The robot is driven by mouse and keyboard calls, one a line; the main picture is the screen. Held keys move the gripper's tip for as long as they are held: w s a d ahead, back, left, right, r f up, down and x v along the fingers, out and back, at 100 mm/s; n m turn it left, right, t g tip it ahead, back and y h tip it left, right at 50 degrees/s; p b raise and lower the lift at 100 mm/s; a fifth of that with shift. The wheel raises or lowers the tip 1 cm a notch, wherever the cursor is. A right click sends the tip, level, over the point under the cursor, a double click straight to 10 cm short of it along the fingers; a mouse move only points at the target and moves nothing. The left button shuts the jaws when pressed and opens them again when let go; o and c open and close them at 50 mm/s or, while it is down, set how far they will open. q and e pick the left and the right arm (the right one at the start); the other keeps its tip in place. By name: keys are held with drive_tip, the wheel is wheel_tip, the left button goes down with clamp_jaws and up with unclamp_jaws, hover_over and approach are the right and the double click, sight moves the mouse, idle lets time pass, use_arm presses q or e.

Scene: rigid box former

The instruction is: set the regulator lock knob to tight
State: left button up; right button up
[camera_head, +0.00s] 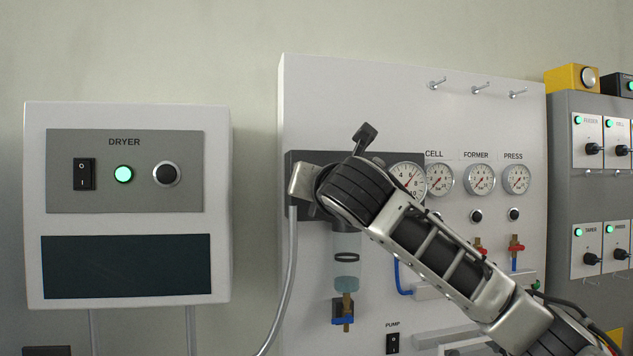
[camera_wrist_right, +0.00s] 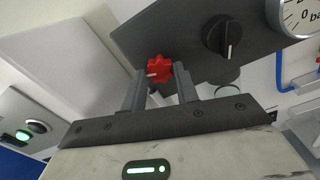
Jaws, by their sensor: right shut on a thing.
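The red star-shaped knob (camera_wrist_right: 158,70) with a white mark sits on the dark regulator block (camera_wrist_right: 150,35) in the right wrist view. I take it to be the lock knob. Its white mark points left in that view. The fingers of my right gripper (camera_wrist_right: 161,84) stand on either side of the red knob and are shut on it. A black knob (camera_wrist_right: 222,36) with a white line is to the right on the same block. In the head view the regulator block (camera_head: 298,160) is mostly hidden behind my right arm, and the red knob is not visible. My left gripper is not in view.
The pressure gauge (camera_head: 408,178) is right of my wrist, partly covered. The clear bowl (camera_head: 346,270) hangs below. A hose (camera_head: 291,240) runs down at the left. The dryer box (camera_head: 128,203) stands further left, and more gauges (camera_head: 479,178) line the panel at the right.

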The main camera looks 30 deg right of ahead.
drive_tip(key=shift+m+p, duration=1.65)
drive_tip(key=shift+m, duration=5.65)
drive_tip(key=o, duration=1)
drive_tip(key=b+v, duration=0.3)
drive_tip(key=v, duration=1.3)
drive_tip(key=shift+a, duration=0.1)
